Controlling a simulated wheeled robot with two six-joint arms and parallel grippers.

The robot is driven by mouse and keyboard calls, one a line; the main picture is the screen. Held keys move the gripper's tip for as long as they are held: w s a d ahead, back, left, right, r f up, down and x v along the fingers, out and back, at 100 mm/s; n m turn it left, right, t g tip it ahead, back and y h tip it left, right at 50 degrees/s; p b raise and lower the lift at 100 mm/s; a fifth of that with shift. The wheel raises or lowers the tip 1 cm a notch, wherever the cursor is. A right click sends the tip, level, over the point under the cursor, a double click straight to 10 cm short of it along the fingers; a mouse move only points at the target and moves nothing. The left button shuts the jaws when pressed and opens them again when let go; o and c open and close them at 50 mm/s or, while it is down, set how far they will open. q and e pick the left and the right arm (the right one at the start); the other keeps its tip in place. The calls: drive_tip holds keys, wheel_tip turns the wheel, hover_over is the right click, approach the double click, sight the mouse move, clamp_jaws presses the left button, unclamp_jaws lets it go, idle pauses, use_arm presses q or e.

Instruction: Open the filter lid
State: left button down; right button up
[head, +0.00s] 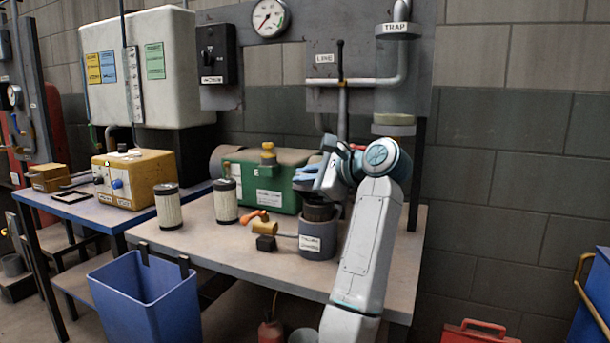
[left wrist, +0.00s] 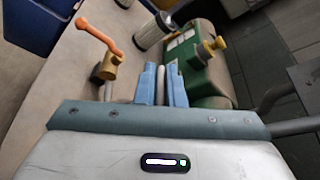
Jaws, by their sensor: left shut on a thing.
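The filter housing (head: 318,240) is a grey labelled cylinder near the right front of the bench, with a dark top (head: 318,208). My left gripper (head: 307,172) is above this dark top, its blue fingers pointing left. In the left wrist view the fingers (left wrist: 161,85) are shut on a narrow pale grey piece (left wrist: 160,72), which seems to be part of the filter lid. The gripper and wrist hide most of the lid, so its tilt cannot be told. An orange-handled valve (head: 264,222) stands left of the housing. My right gripper is not in view.
A green tank (head: 262,184) with a yellow cap is behind. Two pleated filter cartridges (head: 168,206) (head: 226,201) stand to the left. A blue bin (head: 150,290) hangs at the front. The trap (head: 395,80) and its pipe are above right. The bench front is clear.

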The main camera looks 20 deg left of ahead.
use_arm(q)
drive_tip(key=c, duration=1.8)
unclamp_jaws()
